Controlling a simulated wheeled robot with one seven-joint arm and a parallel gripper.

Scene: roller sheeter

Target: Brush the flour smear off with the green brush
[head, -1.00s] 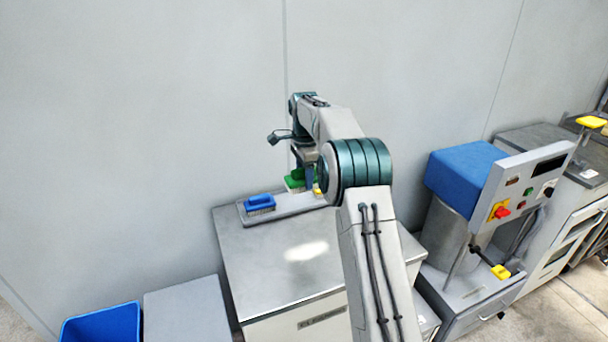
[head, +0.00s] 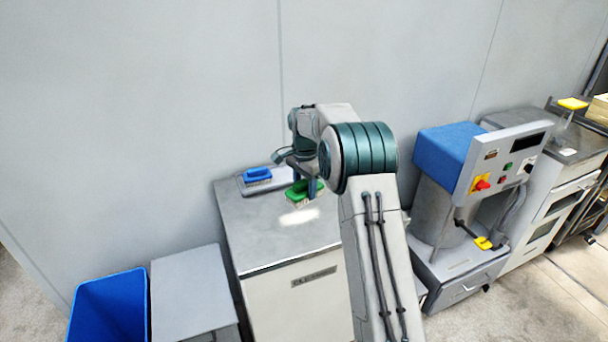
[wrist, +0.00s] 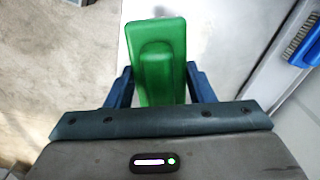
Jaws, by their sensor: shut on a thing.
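My gripper (wrist: 155,90) is shut on the green brush (wrist: 157,50), with a blue finger on each side of it in the wrist view. In the head view the green brush (head: 304,190) is above the steel cabinet top (head: 250,240), bristles down, just behind the flour smear (head: 299,216). The smear is a whitish patch on the top. I cannot tell whether the bristles touch the top. In the head view my gripper is partly hidden behind my arm.
A blue brush (head: 258,175) rests on a grey tray (head: 243,187) at the back of the top. A blue bin (head: 108,310) and a grey box (head: 192,290) stand to the left. A machine with a blue cover (head: 443,150) stands to the right.

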